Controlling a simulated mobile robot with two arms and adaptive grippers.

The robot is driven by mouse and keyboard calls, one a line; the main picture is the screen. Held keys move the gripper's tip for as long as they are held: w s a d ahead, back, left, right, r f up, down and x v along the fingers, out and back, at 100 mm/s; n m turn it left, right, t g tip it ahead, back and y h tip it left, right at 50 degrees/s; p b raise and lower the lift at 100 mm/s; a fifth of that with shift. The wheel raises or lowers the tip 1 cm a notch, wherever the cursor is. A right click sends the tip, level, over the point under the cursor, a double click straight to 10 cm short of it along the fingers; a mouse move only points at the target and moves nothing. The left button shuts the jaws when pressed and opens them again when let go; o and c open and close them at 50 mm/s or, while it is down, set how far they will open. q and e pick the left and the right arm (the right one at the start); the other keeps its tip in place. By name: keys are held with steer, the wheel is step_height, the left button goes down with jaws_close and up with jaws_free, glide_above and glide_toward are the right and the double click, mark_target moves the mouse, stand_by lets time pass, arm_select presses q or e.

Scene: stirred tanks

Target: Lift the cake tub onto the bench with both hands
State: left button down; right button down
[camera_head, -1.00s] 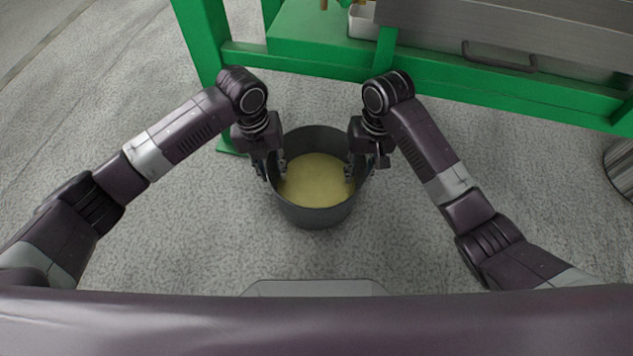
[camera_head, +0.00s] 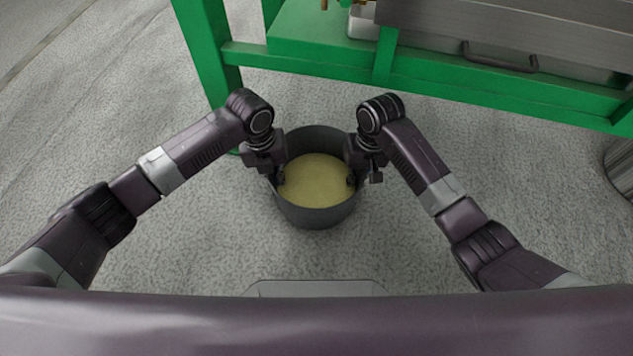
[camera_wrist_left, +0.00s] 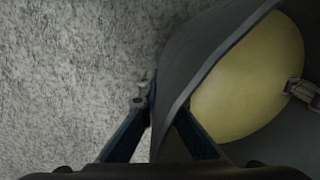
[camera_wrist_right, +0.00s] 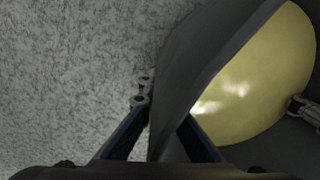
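The cake tub (camera_head: 315,216) is a round dark grey tub with pale yellow contents (camera_head: 315,182). It stands upright on the floor in front of the green bench. My left gripper (camera_head: 275,178) is at its left rim and my right gripper (camera_head: 360,178) at its right rim, both pointing down. In the left wrist view, the fingers (camera_wrist_left: 160,105) straddle the tub wall (camera_wrist_left: 205,62), one outside and one inside, closed in on it. The right wrist view shows the same grip (camera_wrist_right: 162,108) on the opposite wall (camera_wrist_right: 205,65). The inner fingertips are partly hidden by the wall.
The green bench frame (camera_head: 300,60) stands just behind the tub, with a leg (camera_head: 208,55) at the left. A steel front with a dark handle (camera_head: 498,57) is at the upper right. A metal cylinder (camera_head: 620,168) stands at the right edge. The floor around the tub is clear.

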stand_by(0.6)
